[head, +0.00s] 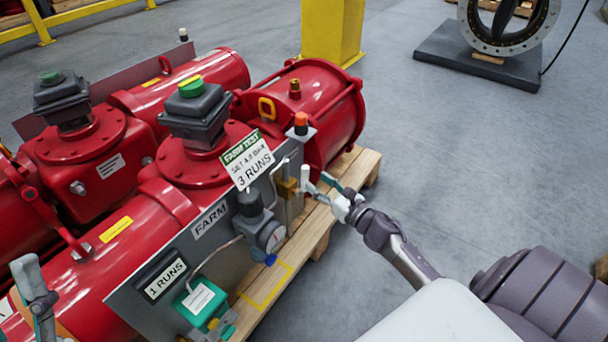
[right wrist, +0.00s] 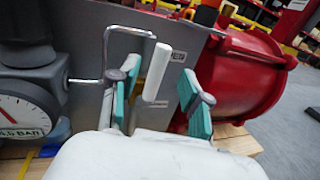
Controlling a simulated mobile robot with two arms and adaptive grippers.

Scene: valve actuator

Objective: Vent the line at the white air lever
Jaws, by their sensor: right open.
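The white air lever (right wrist: 158,68) stands nearly upright, slightly tilted, in front of the grey panel (right wrist: 88,50) in the right wrist view. In the head view the white lever (head: 304,178) is small, beside a brass fitting at the panel's right end. My right gripper (head: 325,186) is open at the lever. In the right wrist view its green-padded fingers (right wrist: 160,98) stand one on each side of the lever, with a gap to each. Whether the lever lies fully between the pads in depth is unclear.
A pressure gauge (head: 271,237) and a bent metal tube (right wrist: 107,45) sit left of the lever. The red actuator cylinder (head: 335,110) lies behind it on a wooden pallet (head: 318,226). A teal device (head: 203,303) is at the panel's lower front.

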